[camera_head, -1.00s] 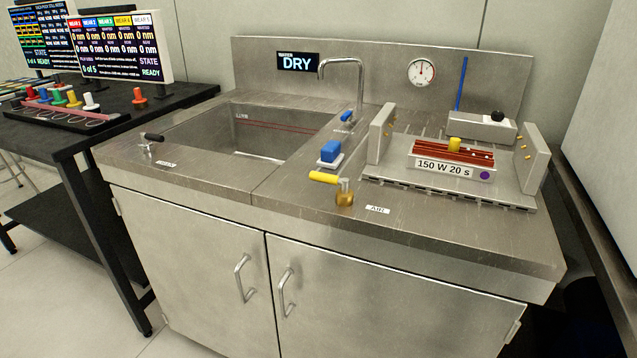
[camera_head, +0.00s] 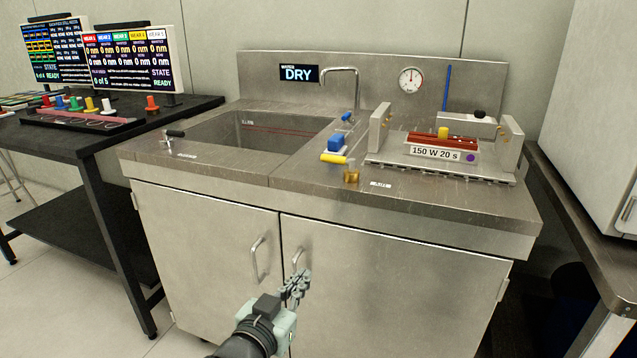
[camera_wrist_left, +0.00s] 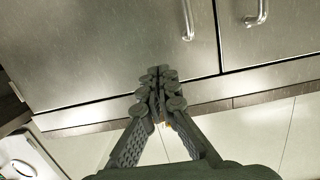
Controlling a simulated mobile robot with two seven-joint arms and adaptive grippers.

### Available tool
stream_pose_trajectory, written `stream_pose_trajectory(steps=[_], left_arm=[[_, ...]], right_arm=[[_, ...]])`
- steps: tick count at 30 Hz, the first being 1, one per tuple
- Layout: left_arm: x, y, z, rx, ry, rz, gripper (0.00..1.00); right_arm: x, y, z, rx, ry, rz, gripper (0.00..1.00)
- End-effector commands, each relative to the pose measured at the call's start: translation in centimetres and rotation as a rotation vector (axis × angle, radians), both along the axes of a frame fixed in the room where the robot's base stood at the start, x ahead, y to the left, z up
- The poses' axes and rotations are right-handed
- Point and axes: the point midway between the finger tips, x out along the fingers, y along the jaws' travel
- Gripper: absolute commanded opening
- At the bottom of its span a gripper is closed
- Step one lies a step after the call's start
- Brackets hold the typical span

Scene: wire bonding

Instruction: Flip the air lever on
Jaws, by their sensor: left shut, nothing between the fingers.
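The air lever is a yellow handle (camera_head: 334,158) on a brass valve body (camera_head: 351,174). It stands near the front edge of the steel counter, left of the AIR label (camera_head: 380,184). The handle points to the left, roughly level. My left gripper (camera_head: 301,278) is low in front of the cabinet doors, below the counter top and well apart from the lever. In the left wrist view the gripper (camera_wrist_left: 163,82) is shut with its fingertips together and nothing between them. The lever does not show there. My right gripper is out of view.
A sink basin (camera_head: 250,130) with a faucet (camera_head: 342,72) lies left of the lever. Cabinet handles (camera_head: 259,258) stick out near my gripper.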

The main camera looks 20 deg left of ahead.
Motion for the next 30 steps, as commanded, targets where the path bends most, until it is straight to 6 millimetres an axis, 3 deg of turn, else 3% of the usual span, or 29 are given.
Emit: stream_pose_trajectory(steps=[1, 3, 6, 9, 23, 30], left_arm=[[0.4, -0.1, 3.2, -0.016, -0.096, 0.003, 0.00], [0.5, -0.2, 7.0, -0.031, -0.210, 0.006, 0.00], [0.2, -0.1, 11.0, -0.046, -0.328, 0.010, 0.00], [-0.2, -0.1, 13.0, -0.055, -0.388, 0.013, 0.00], [0.1, -0.1, 13.8, -0.057, -0.409, 0.013, 0.00], [3.5, -0.2, 14.9, -0.057, -0.411, 0.013, 0.00]], right_arm=[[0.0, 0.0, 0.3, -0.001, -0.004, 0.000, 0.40], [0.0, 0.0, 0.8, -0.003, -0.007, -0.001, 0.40], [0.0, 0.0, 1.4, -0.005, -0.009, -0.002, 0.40], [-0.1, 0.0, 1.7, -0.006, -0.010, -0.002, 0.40], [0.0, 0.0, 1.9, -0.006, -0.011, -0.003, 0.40], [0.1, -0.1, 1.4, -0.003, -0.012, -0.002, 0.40]])
